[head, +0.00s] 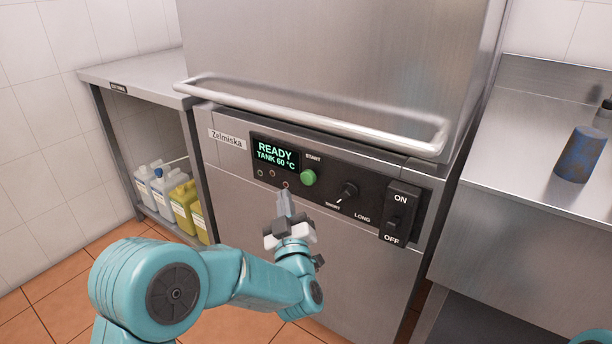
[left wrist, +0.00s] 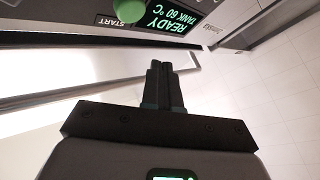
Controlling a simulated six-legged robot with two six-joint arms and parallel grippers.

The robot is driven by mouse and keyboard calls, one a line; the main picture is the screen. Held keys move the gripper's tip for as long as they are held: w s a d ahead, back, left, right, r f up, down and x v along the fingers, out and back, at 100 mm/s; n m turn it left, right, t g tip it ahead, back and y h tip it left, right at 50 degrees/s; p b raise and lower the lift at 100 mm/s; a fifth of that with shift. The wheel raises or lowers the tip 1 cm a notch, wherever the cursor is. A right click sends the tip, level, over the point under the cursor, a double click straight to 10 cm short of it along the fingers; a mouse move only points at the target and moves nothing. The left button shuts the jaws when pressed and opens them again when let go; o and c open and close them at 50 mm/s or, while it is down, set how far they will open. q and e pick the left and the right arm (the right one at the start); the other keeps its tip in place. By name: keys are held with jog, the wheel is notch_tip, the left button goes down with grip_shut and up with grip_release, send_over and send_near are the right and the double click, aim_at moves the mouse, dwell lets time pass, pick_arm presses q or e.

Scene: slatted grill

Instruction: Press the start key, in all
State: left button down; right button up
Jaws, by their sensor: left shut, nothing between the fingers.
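The green round start key (head: 308,177) is on the dark control panel of the steel machine, under the label START. Its edge also shows at the top of the left wrist view (left wrist: 129,10). The display (head: 275,154) left of it reads READY, TANK 60 °C. My left gripper (head: 283,196) is shut and empty, a little below and left of the start key in the head view. In the left wrist view its fingers (left wrist: 162,70) are together and appear apart from the key. My right gripper is not in view.
Right of the key are a rotary knob (head: 350,190) and an ON/OFF switch (head: 399,212). A horizontal bar handle (head: 310,117) juts out above the panel. A steel shelf (head: 135,73) with several canisters stands left; a steel counter with a blue container (head: 581,154) stands right.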

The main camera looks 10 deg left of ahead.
aim_at(303, 176)
pick_arm(q)
jog(key=shift+w+d, duration=0.3)
jog(key=shift+w, duration=0.5)
jog(key=shift+w+d, duration=0.25)
jog(key=shift+w, duration=0.5)
jog(key=shift+w+d, duration=0.3)
jog(key=shift+w, duration=0.5)
jog(key=shift+w, duration=0.1)
jog(key=shift+w+d+b, duration=0.15)
jog(key=shift+w+b, duration=0.15)
jog(key=shift+b, duration=0.05)
jog(key=shift+w+d, duration=0.3)
jog(key=shift+w, duration=0.5)
dwell(0.9)
jog(key=shift+s, duration=0.1)
jog(key=shift+s+a+b, duration=0.25)
jog(key=shift+s+b, duration=0.15)
jog(key=shift+s, duration=0.15)
jog(key=shift+s+a+b, duration=0.2)
jog(key=shift+s+b, duration=0.15)
jog(key=shift+s, duration=0.2)
